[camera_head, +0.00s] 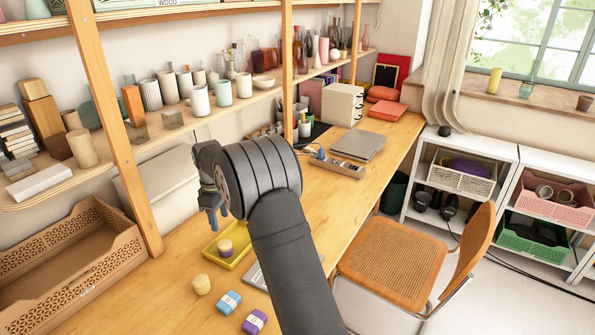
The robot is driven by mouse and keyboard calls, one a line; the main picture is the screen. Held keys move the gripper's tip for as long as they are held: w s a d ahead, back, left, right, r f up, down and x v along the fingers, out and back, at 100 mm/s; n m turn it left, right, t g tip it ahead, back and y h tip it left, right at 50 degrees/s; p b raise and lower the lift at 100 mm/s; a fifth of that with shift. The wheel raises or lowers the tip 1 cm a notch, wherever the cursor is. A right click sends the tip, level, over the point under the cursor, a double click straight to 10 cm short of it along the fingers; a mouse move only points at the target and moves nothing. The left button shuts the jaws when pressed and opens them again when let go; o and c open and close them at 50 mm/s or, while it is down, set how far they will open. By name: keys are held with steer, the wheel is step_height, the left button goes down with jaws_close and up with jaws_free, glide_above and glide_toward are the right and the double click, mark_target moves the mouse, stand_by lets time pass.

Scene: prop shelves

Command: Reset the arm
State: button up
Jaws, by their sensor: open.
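My arm rises from the bottom middle over the wooden desk (345,205). My gripper (212,222) hangs at its end, pointing down, above the desk near the yellow tray (240,252). The jaws are partly hidden by the wrist and I see nothing held in them. The yellow tray holds a small round purple and cream piece (226,249). In front of it lie a cream cylinder (202,284), a blue and white block (228,302) and a purple and white block (255,321).
A wooden shelf (262,94) with cups and vases runs behind my arm, with an upright post (112,110) to the left. A brown crate (75,262) stands at left. A chair (395,265) stands at right. The desk is mostly clear right of my arm.

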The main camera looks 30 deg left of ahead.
mark_target(224, 243)
step_height(224, 243, down, 12)
steer(key=shift+r, duration=2.15)
steer(key=shift+f, duration=0.1)
